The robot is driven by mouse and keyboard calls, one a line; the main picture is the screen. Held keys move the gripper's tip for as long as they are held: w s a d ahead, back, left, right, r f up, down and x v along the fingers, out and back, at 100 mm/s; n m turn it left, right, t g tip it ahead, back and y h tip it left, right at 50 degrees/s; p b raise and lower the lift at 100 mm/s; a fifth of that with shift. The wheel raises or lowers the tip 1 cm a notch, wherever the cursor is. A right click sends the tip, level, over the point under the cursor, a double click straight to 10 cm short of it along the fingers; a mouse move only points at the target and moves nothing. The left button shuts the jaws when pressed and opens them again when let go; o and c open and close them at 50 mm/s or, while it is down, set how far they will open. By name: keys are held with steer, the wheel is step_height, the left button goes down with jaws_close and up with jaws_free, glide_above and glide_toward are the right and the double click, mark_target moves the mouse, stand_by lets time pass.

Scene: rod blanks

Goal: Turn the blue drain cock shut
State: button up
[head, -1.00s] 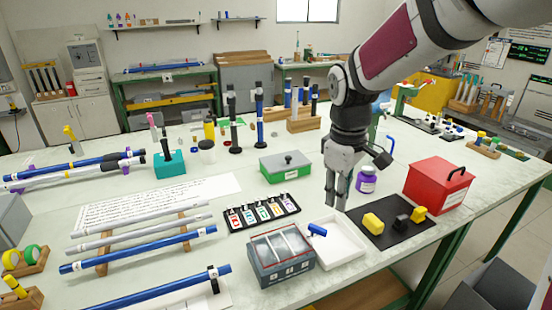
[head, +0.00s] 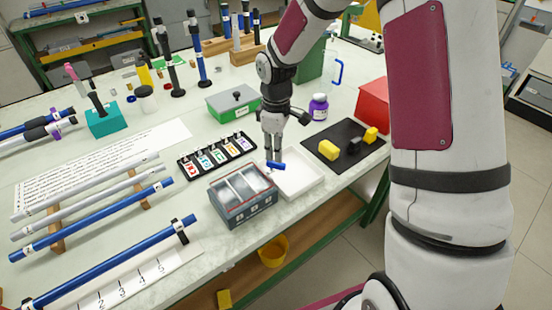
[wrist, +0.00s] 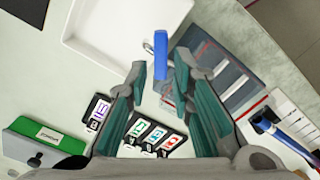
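The blue drain cock (head: 276,166) has a short bar handle. It sits at the edge between the white tray (head: 308,186) and the grey lidded box (head: 245,216). In the wrist view the blue handle (wrist: 161,55) stands upright in the picture, with a small metal piece beside its upper left. My gripper (head: 274,155) points down right above the cock. In the wrist view my gripper (wrist: 160,75) is open, its fingertips apart on either side of the handle's lower end. I cannot tell whether either finger touches it.
A black mat with yellow and dark blocks (head: 329,150) lies right of the tray. A rack of labelled clips (head: 217,155) and a green box (head: 233,101) stand behind. Blue and pale rods lie to the left. A yellow bucket (head: 273,250) is below the table edge.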

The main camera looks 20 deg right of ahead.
mark_target(274, 164)
steer(key=shift+f, duration=2.1)
jaws_close()
steer(key=shift+s+a+m, duration=0.1)
steer(key=shift+a+m, duration=0.1)
steer(key=shift+m, duration=1.5)
steer(key=shift+s+a+m, duration=0.1)
steer(key=shift+a+m, duration=0.05)
steer(key=shift+m, duration=1.55)
jaws_free()
